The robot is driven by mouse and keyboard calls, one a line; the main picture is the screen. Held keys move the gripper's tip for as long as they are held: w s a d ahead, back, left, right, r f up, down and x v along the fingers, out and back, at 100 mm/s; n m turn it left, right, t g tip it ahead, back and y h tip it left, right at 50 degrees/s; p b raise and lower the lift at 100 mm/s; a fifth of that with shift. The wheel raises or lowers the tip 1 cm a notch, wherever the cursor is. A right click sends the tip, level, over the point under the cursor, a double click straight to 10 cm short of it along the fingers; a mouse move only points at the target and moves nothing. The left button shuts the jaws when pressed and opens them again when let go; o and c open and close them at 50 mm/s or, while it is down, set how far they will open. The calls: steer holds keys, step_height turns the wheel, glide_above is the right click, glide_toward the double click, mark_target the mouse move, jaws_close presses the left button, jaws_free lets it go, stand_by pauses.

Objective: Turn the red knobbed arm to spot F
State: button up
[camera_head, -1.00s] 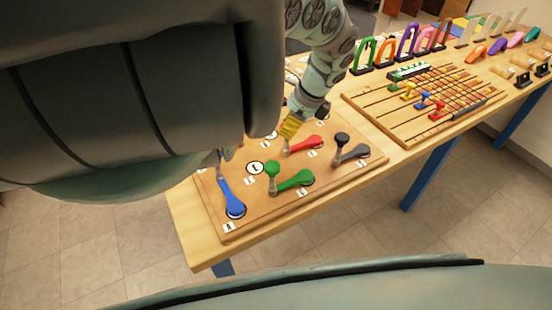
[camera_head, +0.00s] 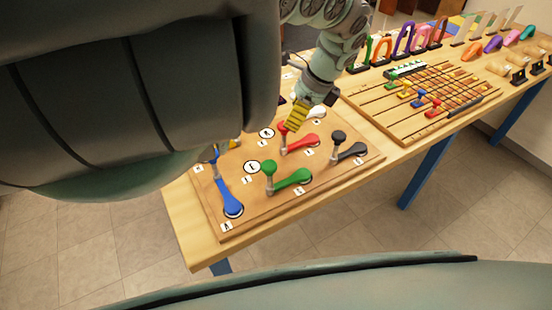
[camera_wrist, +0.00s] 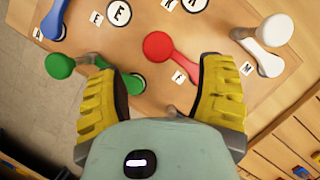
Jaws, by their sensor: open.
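My gripper (camera_head: 293,126) has yellow fingers and is over the board by that knob. In the wrist view, the red knob (camera_wrist: 157,45) is between the lines of the two fingers, a little beyond their tips. My gripper (camera_wrist: 160,68) is open there, with nothing held. Round white spots (camera_head: 252,167) are on the board; another round spot (camera_wrist: 194,3) shows at the wrist view's top.
A green arm (camera_head: 292,180), a blue arm (camera_head: 229,198), a black arm (camera_head: 350,151) and a white arm (camera_wrist: 262,55) stand around the red one. The green knob (camera_wrist: 60,66) is close to the left finger. A slotted board with coloured pegs (camera_head: 385,118) is to the right.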

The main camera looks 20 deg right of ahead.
steer(key=s+d, duration=0.2)
steer(key=d, duration=0.1)
steer(key=s+d, duration=0.2)
steer(key=s+d+r, duration=0.1)
steer(key=s+d, duration=0.1)
steer(key=d, duration=0.1)
steer(key=shift+s+d, duration=0.3)
steer(key=shift+s, duration=0.1)
steer(key=shift+s+d, duration=0.25)
steer(key=shift+d, duration=0.1)
steer(key=shift+f, duration=0.15)
